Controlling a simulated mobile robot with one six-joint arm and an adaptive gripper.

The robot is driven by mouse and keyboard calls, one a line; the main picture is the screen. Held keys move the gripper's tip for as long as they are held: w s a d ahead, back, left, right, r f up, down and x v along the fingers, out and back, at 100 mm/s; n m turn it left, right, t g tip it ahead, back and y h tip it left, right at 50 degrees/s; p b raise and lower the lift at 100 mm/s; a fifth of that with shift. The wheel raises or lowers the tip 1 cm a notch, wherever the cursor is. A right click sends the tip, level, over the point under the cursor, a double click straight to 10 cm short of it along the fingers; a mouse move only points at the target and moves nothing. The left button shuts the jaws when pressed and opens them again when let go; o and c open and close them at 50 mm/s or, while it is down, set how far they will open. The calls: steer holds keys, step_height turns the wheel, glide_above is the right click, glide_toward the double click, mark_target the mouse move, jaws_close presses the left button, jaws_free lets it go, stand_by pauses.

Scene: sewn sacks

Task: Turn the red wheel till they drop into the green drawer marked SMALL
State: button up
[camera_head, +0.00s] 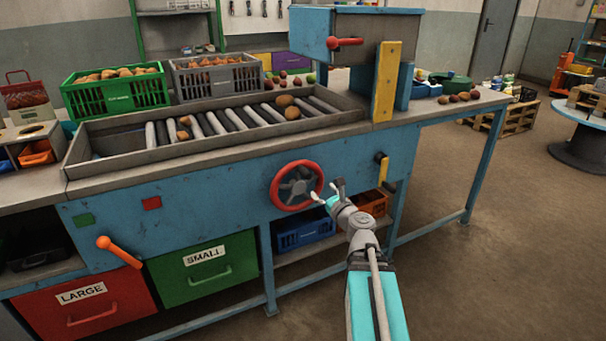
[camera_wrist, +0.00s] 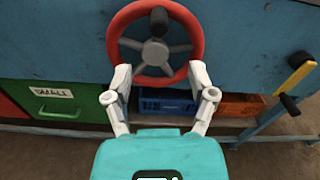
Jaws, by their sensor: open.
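The red wheel (camera_head: 296,185) with grey spokes is mounted on the blue front panel of the sorting bench. It also shows in the wrist view (camera_wrist: 197,48), with a dark knob near its top. My gripper (camera_head: 327,194) is open, just in front of the wheel's lower right side. In the wrist view its two fingers (camera_wrist: 160,75) stand on either side of the wheel's lower rim; I cannot tell whether they touch it. The green drawer (camera_head: 205,270) marked SMALL is closed at the lower left. Several brown potato-like items (camera_head: 285,100) lie on the roller bed (camera_head: 215,120).
A red drawer (camera_head: 85,308) marked LARGE is left of the green one. An orange-knobbed lever (camera_head: 119,250) sticks out above them. Blue (camera_head: 305,236) and orange (camera_head: 376,203) bins sit below the wheel. A yellow-handled crank (camera_head: 383,170) is to its right.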

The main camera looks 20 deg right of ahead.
mark_target(303, 171)
steer(key=shift+w, duration=0.1)
steer(key=shift+w+a, duration=0.2)
steer(key=shift+w, duration=6.6)
